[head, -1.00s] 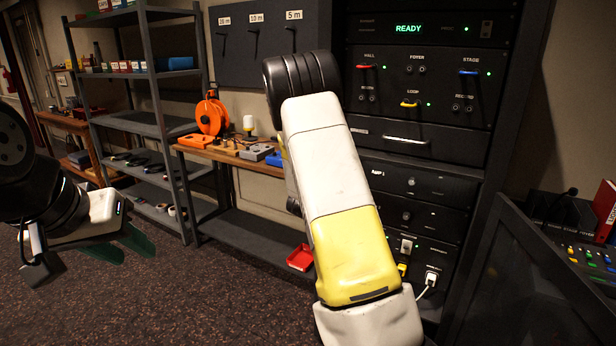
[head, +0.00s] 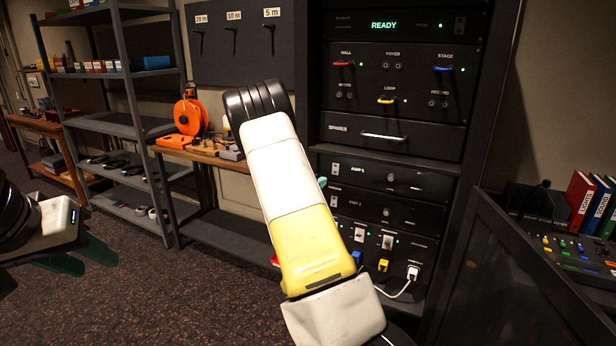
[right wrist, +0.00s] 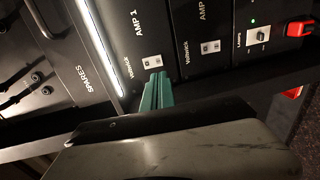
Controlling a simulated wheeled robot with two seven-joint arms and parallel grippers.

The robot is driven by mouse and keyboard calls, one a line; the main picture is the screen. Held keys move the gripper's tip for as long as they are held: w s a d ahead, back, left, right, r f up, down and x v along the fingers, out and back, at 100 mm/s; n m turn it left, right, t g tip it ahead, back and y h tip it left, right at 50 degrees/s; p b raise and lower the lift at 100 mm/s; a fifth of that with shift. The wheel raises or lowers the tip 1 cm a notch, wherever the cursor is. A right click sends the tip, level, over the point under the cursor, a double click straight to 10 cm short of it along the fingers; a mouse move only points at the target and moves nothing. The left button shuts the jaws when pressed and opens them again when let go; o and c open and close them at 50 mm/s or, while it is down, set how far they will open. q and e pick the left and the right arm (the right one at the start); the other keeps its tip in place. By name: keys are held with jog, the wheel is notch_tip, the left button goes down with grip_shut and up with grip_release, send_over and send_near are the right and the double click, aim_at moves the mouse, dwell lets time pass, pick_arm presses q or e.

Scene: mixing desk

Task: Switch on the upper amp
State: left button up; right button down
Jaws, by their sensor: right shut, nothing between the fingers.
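The upper amp, AMP 1 (head: 365,172), is a black panel in the rack under the drawer marked SPARES. Its small white rocker switch (head: 335,168) is at its left end and also shows in the right wrist view (right wrist: 152,61). AMP 2 (head: 362,203) is just below. My right gripper (right wrist: 157,78) is shut and empty, its green fingertips close beside the AMP 1 switch; I cannot tell whether they touch it. In the head view only a bit of green fingertip (head: 322,182) shows past my forearm. My left gripper (head: 80,256) is open and empty at the far left, over the floor.
Below the amps, a panel holds switches, green lights and coloured plugs, with a white plug (head: 413,272) and cable. The SPARES drawer handle (head: 384,136) sticks out above. A mixing desk (head: 580,250) stands right; a shelf (head: 125,125) stands left.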

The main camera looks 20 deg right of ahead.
aim_at(335, 174)
jog(key=x, duration=0.9)
jog(key=shift+w+d, duration=0.1)
jog(key=shift+w, duration=0.05)
jog(key=shift+w+d+f, duration=0.1)
jog(key=shift+d, duration=0.05)
